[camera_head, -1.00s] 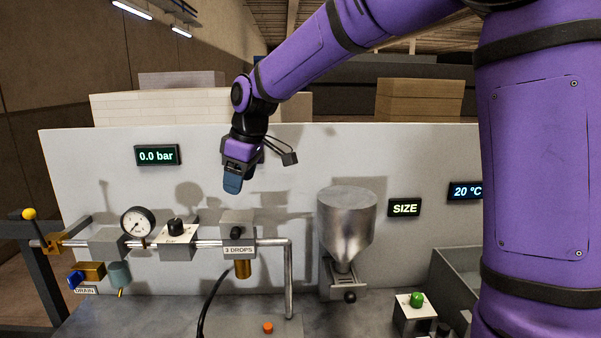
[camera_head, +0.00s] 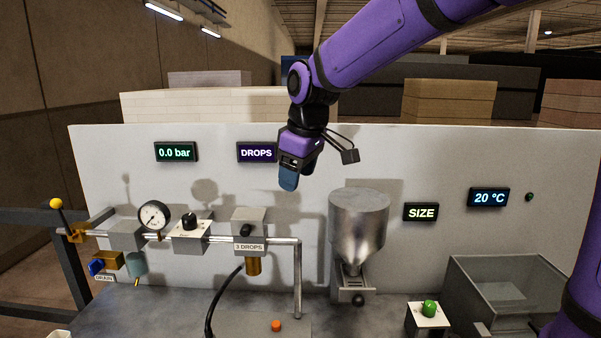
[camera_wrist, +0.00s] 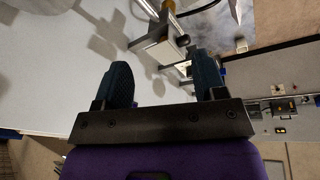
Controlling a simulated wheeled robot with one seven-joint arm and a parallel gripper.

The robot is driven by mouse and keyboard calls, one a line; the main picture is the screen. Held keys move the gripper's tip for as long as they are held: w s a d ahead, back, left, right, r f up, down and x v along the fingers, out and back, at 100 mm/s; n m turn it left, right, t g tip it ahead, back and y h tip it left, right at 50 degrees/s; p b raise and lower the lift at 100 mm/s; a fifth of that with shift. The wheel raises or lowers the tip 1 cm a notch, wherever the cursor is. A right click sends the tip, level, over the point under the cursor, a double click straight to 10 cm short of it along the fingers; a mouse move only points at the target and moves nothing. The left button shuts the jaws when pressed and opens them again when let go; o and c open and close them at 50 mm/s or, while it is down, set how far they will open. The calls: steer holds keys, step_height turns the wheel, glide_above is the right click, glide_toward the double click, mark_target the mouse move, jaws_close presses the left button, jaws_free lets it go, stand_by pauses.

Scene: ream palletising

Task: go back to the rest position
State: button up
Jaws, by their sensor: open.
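My gripper (camera_head: 289,178) hangs at the end of my purple arm, in front of the white back panel (camera_head: 380,165). It is above the bench, between the DROPS display (camera_head: 256,152) and the metal hopper (camera_head: 360,222). In the wrist view, its two dark blue fingers (camera_wrist: 163,82) stand well apart with nothing between them. It touches nothing that I can see.
Below my gripper is a pipe line with a pressure gauge (camera_head: 154,216), a 3 DROPS unit (camera_head: 248,232) and a yellow-knobbed lever (camera_head: 57,204). A green button (camera_head: 429,308) and a clear-sided bin (camera_head: 510,290) stand right. An orange button (camera_head: 276,325) is at front.

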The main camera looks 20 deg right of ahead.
steer(key=s+d+m+t, duration=0.1)
steer(key=s+d+m, duration=0.3)
steer(key=s, duration=0.8)
steer(key=s+d+m+t+h, duration=0.1)
steer(key=s+d+m, duration=0.4)
steer(key=s, duration=0.8)
steer(key=shift+s+d+f, duration=0.2)
steer(key=shift+s+d, duration=0.1)
steer(key=shift+d, duration=1.45)
